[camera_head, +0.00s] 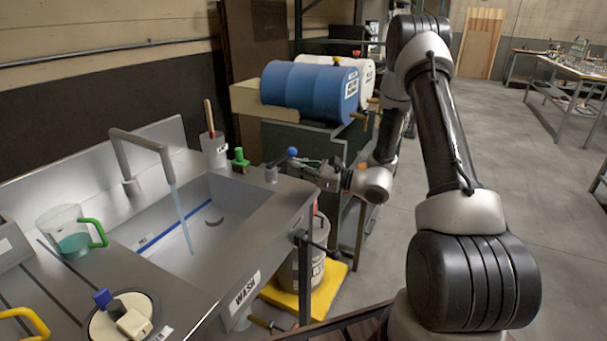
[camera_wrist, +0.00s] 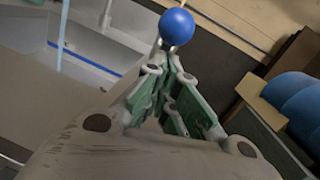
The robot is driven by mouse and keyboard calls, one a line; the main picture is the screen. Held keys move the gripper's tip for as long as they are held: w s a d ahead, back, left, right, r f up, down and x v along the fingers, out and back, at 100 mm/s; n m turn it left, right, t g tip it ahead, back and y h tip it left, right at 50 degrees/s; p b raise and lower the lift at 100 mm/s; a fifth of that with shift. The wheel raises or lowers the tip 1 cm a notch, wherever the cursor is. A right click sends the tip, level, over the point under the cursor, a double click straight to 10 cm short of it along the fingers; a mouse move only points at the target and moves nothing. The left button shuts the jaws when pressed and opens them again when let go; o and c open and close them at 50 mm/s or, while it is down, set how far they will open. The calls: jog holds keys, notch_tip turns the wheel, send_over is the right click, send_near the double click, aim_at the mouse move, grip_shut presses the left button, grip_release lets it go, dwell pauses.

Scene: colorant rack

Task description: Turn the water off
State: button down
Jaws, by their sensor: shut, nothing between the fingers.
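The grey faucet (camera_head: 143,152) arches over the sink basin (camera_head: 215,215), and a pale blue stream of water (camera_head: 181,218) runs from its spout into the basin. The stream also shows at the upper left of the wrist view (camera_wrist: 63,35). A blue ball knob (camera_head: 291,152) is at the sink's right rim. In the wrist view the ball (camera_wrist: 177,26) is just beyond my fingertips, and I cannot tell whether they touch it. My gripper (camera_head: 283,166) is shut and empty, reaching left to the rim; its fingers also show in the wrist view (camera_wrist: 168,62).
A green-handled jug (camera_head: 66,238) stands on the counter at left. A cup with a red-handled tool (camera_head: 214,148) and a green item (camera_head: 240,160) are behind the basin. A blue drum (camera_head: 305,88) lies behind my gripper. The floor at right is open.

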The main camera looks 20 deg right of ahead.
jog(key=shift+r, duration=0.15)
dwell(0.3)
jog(key=shift+w+a+r, duration=0.1)
jog(key=shift+r, duration=0.1)
jog(key=shift+r+g+h, duration=0.1)
jog(key=shift+g+h, duration=0.2)
jog(key=shift+h, duration=0.1)
jog(key=shift+w+a+r+g+h, duration=0.15)
jog(key=shift+r+g+h, duration=0.25)
jog(key=shift+r+h, duration=0.15)
jog(key=shift+w+a+r+g+h, duration=0.15)
jog(key=shift+r+g+h, duration=0.3)
jog(key=shift+r, duration=0.1)
jog(key=w+a+r+m+g+h, duration=0.1)
jog(key=w+a+r+g+h, duration=0.2)
jog(key=h, duration=0.1)
jog(key=shift+w+a+r, duration=0.3)
jog(key=shift+r, duration=0.1)
jog(key=shift+w+a+r, duration=0.1)
jog(key=shift+w+a, duration=0.05)
